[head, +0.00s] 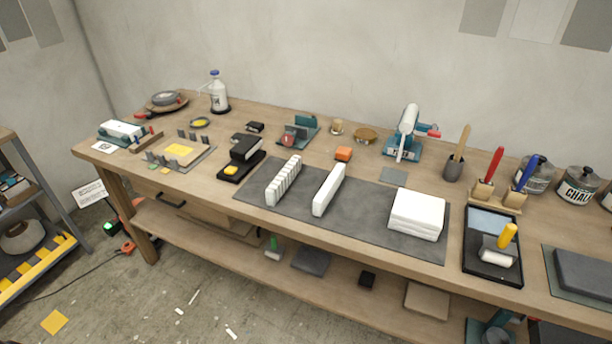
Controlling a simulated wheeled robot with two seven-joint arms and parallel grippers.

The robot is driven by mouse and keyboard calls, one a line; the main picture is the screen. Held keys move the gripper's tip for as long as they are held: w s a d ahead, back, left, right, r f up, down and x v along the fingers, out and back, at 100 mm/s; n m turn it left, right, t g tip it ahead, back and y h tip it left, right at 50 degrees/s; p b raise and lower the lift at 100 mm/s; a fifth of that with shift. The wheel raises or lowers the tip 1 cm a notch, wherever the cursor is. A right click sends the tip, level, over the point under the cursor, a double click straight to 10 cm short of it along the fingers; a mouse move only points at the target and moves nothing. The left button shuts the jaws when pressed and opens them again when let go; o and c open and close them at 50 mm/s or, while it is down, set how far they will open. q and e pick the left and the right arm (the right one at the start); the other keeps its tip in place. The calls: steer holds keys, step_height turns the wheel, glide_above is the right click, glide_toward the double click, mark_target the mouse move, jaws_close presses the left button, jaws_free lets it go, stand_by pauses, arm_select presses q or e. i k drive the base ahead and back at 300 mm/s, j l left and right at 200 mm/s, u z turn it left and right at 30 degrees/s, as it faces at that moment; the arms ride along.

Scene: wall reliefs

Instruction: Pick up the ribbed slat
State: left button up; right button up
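The ribbed slat (284,180) is a white bar with a row of raised ribs along its top. It stands on the left part of a dark grey mat (268,212) on the workbench. A smooth white slat (329,190) lies just to its right, apart from it and roughly parallel. A stack of white square slabs (416,214) sits at the right end of the mat. Nothing covers the ribbed slat. Neither of my grippers shows in the head view.
The wooden workbench (225,203) runs along the wall. A black block tool (243,152) stands left of the mat. Behind the mat are an orange block (343,154) and a teal clamp device (403,148). A black tray with a roller (493,251) lies to the right.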

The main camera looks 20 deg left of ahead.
mark_target(274, 191)
steer(key=u, duration=1.5)
steer(key=i+j+z, duration=0.1)
steer(key=z, duration=0.3)
steer(key=i+j+z, duration=0.1)
steer(key=z, duration=0.3)
steer(key=i+j+z, duration=0.1)
steer(key=z, duration=0.3)
steer(key=j+z, duration=0.2)
steer(key=z, duration=0.2)
steer(key=i+j, duration=0.05)
